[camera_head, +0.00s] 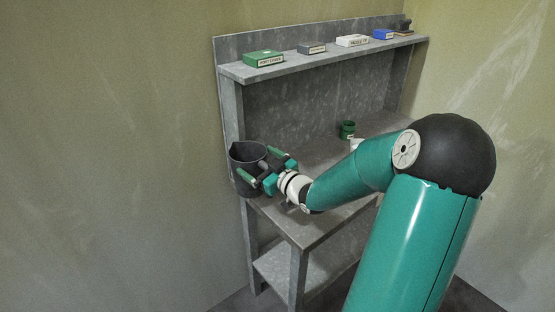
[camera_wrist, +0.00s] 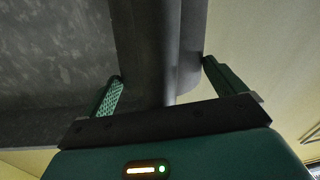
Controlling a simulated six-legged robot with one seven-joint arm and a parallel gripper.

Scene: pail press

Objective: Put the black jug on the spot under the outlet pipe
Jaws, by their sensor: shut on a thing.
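The black jug (camera_head: 243,162) is at the left end of the grey workbench, upright or nearly so, overlapping the bench's left upright in the head view. My gripper (camera_head: 263,165) is at the jug's right side, with a green finger on either side of its gripped part. In the wrist view my gripper (camera_wrist: 162,70) has its fingers astride the dark jug (camera_wrist: 190,45), which fills much of the gap. I cannot tell whether the jug's base touches the bench. I cannot make out an outlet pipe or a marked spot in either view.
The workbench (camera_head: 305,228) has a lower shelf and an upper shelf (camera_head: 290,68). Several small labelled boxes stand on the upper shelf, including a green box (camera_head: 264,59). A green cup (camera_head: 347,130) stands towards the bench's back right. Plain walls enclose the corner.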

